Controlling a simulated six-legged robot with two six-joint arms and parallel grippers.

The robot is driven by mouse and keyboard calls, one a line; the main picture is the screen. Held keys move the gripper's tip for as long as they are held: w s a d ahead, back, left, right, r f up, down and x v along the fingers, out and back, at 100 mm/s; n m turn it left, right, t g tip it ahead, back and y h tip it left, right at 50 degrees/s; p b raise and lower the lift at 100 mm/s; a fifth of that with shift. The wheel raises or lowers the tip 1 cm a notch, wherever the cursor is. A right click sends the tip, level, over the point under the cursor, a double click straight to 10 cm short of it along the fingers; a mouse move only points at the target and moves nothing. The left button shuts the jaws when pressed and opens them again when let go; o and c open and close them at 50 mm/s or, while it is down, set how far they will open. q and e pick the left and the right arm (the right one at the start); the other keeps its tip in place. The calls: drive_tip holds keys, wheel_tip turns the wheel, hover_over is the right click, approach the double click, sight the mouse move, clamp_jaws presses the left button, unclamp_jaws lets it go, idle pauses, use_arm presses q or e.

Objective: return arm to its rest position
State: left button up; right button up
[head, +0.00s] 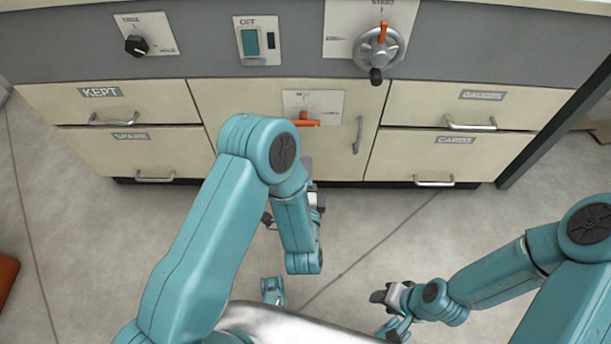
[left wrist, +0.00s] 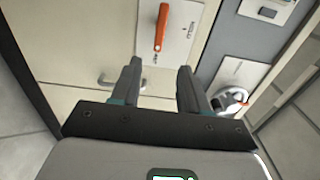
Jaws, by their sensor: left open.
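My left arm bends at a teal elbow in front of the cabinet in the head view. My left gripper (head: 312,196) is mostly hidden behind its own arm links there. In the left wrist view, the left gripper (left wrist: 158,80) has its two dark fingers apart with nothing between them. An orange lever (head: 305,122) sits on a white plate on the middle door; it also shows beyond the fingertips in the left wrist view (left wrist: 161,28), apart from them. My right gripper (head: 388,299) is low at the right over the floor; its jaw opening is unclear.
The cabinet has KEPT (head: 100,92), SPARE (head: 132,136), GAUGES (head: 482,96) and CARDS (head: 455,141) drawers, all shut. Above are a black knob (head: 136,45), an OFF switch (head: 250,43) and a START wheel (head: 379,48). Floor in front is clear.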

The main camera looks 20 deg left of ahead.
use_arm(q)
drive_tip(key=shift+b+v, duration=0.45)
drive_tip(key=shift+v, duration=0.8)
